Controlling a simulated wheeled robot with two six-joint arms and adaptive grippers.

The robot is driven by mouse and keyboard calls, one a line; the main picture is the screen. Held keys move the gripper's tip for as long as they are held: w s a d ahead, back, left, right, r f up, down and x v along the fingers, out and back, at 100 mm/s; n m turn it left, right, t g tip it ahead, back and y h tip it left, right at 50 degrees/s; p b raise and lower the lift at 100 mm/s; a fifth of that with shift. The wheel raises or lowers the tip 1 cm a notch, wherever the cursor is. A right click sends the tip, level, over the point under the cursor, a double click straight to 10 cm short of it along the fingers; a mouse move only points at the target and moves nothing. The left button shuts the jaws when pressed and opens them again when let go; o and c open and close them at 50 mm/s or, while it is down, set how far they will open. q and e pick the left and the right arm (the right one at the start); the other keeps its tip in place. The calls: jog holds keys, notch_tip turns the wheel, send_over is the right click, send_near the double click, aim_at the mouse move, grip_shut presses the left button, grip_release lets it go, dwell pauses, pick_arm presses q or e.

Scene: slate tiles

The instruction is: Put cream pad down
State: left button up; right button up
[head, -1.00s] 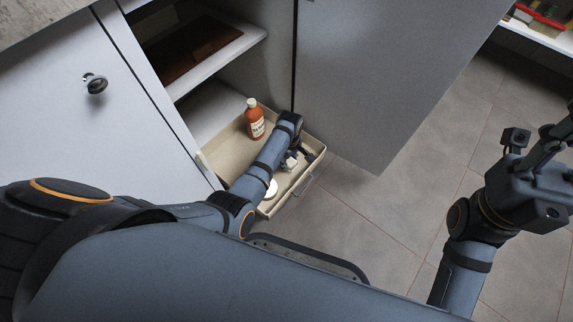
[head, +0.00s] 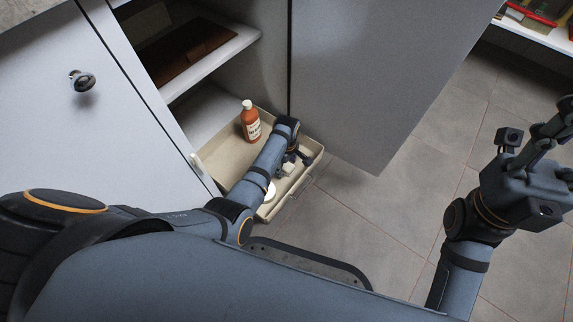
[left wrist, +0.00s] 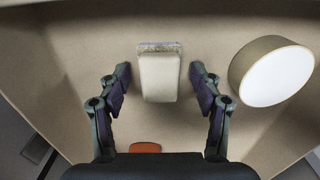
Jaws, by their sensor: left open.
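The cream pad (left wrist: 158,76) is a small, pale block, seen in the left wrist view lying on the floor of a beige drawer. In the head view the pad (head: 288,169) is small and partly covered by my left gripper (head: 296,157). The left gripper (left wrist: 158,82) is open, with one finger on each side of the pad and a visible gap at both sides. My right gripper (head: 548,130) is raised at the right edge of the head view, far from the drawer; its fingertips are not clear.
The pulled-out drawer (head: 225,164) also holds an orange-brown bottle (head: 250,122) and a round white-topped thing (left wrist: 277,76), right of the pad. An open cabinet door (head: 385,75) stands beside it. A shelf (head: 218,62) is above. Tiled floor (head: 350,225) is clear at right.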

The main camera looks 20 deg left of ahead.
aim_at(287, 165)
pick_arm(q)
notch_tip(287, 165, up, 12)
jog(key=p, duration=0.7)
